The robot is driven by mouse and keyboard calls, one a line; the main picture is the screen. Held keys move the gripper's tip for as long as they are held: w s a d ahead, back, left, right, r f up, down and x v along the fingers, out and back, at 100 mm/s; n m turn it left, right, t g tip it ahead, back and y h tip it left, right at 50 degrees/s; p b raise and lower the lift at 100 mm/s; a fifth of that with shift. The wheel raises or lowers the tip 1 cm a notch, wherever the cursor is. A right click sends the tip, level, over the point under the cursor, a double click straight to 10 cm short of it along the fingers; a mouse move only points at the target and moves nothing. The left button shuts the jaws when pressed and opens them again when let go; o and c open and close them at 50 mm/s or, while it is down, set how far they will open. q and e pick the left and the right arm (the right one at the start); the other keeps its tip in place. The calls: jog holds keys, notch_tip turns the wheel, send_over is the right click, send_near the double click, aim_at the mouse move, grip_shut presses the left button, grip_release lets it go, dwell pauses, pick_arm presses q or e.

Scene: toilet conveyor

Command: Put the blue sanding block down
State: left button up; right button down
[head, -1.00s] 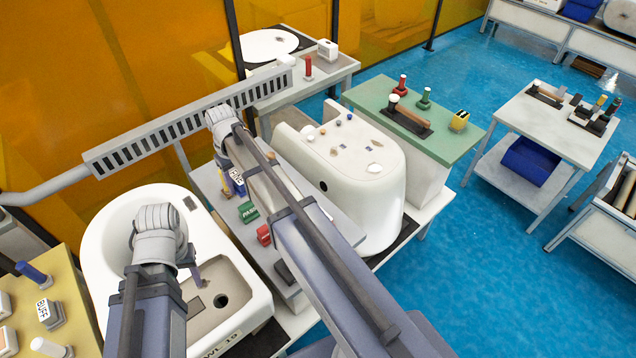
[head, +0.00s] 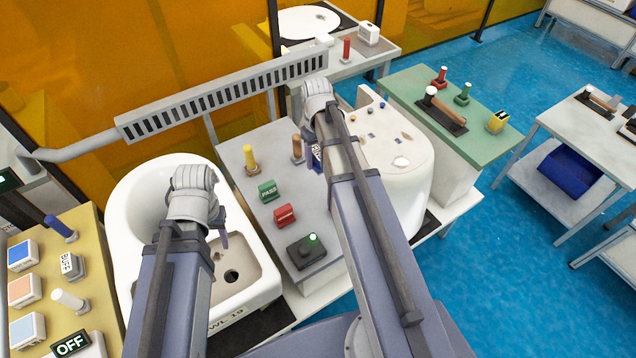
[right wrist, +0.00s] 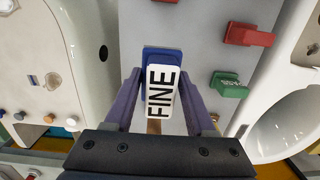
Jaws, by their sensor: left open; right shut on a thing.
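The blue sanding block (right wrist: 161,52) carries a white label reading FINE and sits between the purple fingers of my right gripper (right wrist: 159,98). My right gripper is shut on it. In the head view the block (head: 317,158) shows partly behind my right arm, at the right side of the grey table (head: 240,160). I cannot tell whether it touches the table. My left gripper (head: 222,238) is open over the left white toilet (head: 125,210), mostly hidden by its own arm.
The grey table holds a yellow-handled tool (head: 250,158), a brown-handled tool (head: 297,148), a green PASS stamp (head: 267,190), a red stamp (head: 285,214) and a dark button box (head: 306,250). The right white toilet (head: 405,175) stands close beside. The table's middle has free room.

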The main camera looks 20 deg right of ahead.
aim_at(318, 185)
pick_arm(q)
jog(key=shift+f+b, duration=4.8)
jog(key=shift+f, duration=0.25)
pick_arm(e)
jog(key=shift+f, duration=5)
pick_arm(q)
jog(key=shift+r, duration=0.15)
pick_arm(e)
jog(key=shift+r, duration=0.15)
jog(key=shift+c, duration=1.1)
grip_release()
